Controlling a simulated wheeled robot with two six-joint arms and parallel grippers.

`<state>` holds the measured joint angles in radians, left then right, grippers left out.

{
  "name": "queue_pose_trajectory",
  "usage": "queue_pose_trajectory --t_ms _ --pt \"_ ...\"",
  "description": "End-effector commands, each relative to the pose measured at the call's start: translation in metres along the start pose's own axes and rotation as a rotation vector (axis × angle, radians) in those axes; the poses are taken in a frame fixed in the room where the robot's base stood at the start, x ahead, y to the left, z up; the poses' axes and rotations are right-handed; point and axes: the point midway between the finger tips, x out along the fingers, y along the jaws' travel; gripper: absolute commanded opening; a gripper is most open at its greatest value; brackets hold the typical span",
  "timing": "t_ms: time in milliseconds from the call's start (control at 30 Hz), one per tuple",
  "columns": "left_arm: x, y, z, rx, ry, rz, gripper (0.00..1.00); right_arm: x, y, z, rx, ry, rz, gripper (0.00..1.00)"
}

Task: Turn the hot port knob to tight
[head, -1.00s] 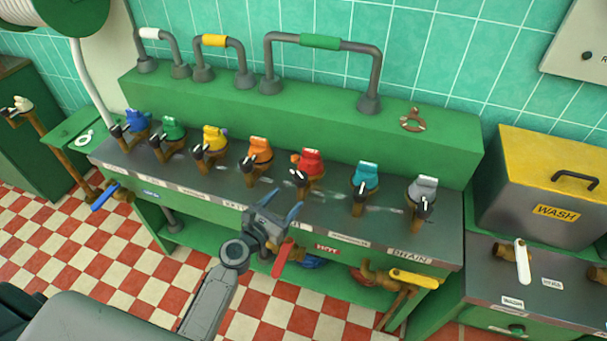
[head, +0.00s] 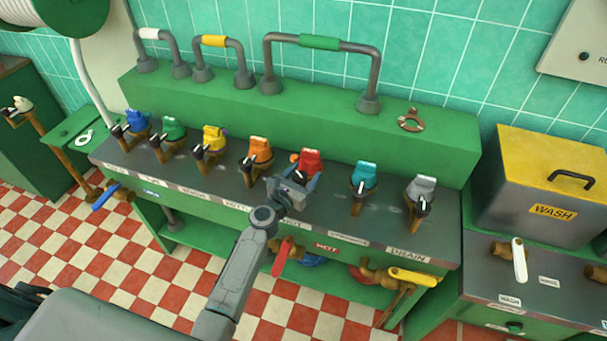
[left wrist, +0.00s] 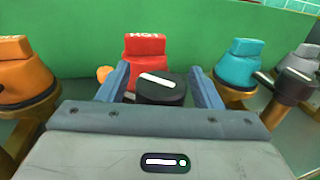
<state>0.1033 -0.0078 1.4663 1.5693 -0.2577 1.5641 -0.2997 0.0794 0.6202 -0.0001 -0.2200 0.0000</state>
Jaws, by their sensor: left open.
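The hot port has a red cap (head: 310,161) marked HOT, which also shows in the left wrist view (left wrist: 146,48). In front of it is a black knob (left wrist: 160,88) with a white line on top, lying nearly crosswise and slightly tilted in the left wrist view. My left gripper (head: 299,180) is open at the hot port. In the left wrist view its two blue fingers (left wrist: 159,78) stand on either side of the black knob, with small gaps showing. The knob's lower part is hidden by the gripper body. My right gripper is not in view.
An orange port (head: 259,152) stands left of the hot port and a teal port (head: 364,176) right of it, with a grey port (head: 422,190) beyond. A green raised ledge (head: 300,115) runs behind. A red lever (head: 282,256) hangs below the bench front.

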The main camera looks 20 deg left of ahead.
Motion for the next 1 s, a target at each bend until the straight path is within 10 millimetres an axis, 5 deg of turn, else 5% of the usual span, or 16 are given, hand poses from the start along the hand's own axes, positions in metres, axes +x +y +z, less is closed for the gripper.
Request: queue_pose_trajectory --t_ms 167,400,1000 --pt "0.0 0.0 0.0 0.0 0.0 0.0 0.57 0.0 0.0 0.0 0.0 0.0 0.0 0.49" --pt "-0.001 0.0 0.0 0.0 0.0 0.0 0.14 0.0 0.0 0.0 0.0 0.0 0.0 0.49" --pt "-0.001 -0.002 -0.003 0.003 0.001 -0.222 0.14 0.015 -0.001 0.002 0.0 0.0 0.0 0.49"
